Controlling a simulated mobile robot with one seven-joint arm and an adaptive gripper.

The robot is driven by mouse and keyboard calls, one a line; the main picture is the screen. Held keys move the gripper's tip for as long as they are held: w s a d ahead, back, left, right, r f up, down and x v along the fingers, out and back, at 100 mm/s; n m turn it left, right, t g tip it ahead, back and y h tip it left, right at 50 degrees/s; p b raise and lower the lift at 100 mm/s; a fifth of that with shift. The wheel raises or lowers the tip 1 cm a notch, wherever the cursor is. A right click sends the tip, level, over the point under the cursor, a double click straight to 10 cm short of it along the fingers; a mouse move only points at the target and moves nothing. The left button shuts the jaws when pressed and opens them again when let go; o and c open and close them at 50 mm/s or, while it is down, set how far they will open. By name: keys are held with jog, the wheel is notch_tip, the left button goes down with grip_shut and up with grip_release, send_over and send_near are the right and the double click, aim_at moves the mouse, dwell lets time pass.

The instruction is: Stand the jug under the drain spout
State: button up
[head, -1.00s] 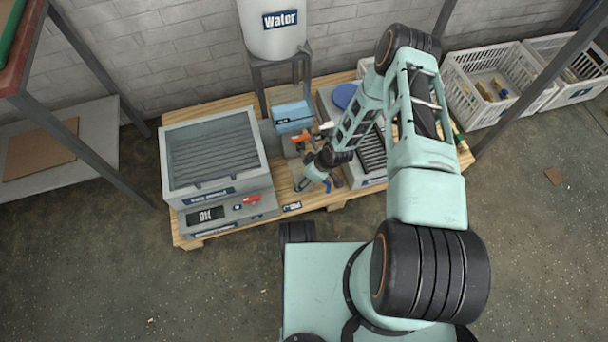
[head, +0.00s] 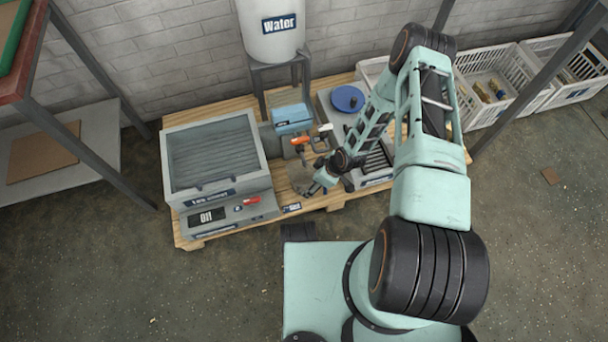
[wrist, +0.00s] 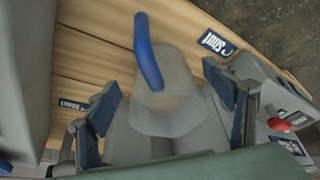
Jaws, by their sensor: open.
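The jug (wrist: 165,95) is pale and translucent with a blue handle (wrist: 148,50). In the wrist view it stands on the wooden top between my gripper's fingers. My gripper (wrist: 168,112) is open, one finger on each side of the jug; whether either touches it I cannot tell. In the head view my gripper (head: 316,187) is low at the table's front edge, and the jug (head: 299,181) shows faintly beside it. I cannot make out the drain spout clearly.
A grey lidded unit (head: 213,150) with a red lever (head: 251,201) stands left of my gripper. Orange-handled (head: 300,140) and cream-handled (head: 324,129) valves are behind it. A grey unit with a blue disc (head: 348,98) is to the right. A water tank (head: 270,35) stands behind.

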jog(key=s+d, duration=0.1)
jog(key=d, duration=0.1)
jog(key=s+d+p, duration=0.1)
jog(key=d, duration=0.2)
jog(key=s+d, duration=0.2)
jog(key=shift+d+p, duration=0.25)
jog(key=shift+p, duration=0.05)
jog(key=shift+r, duration=0.1)
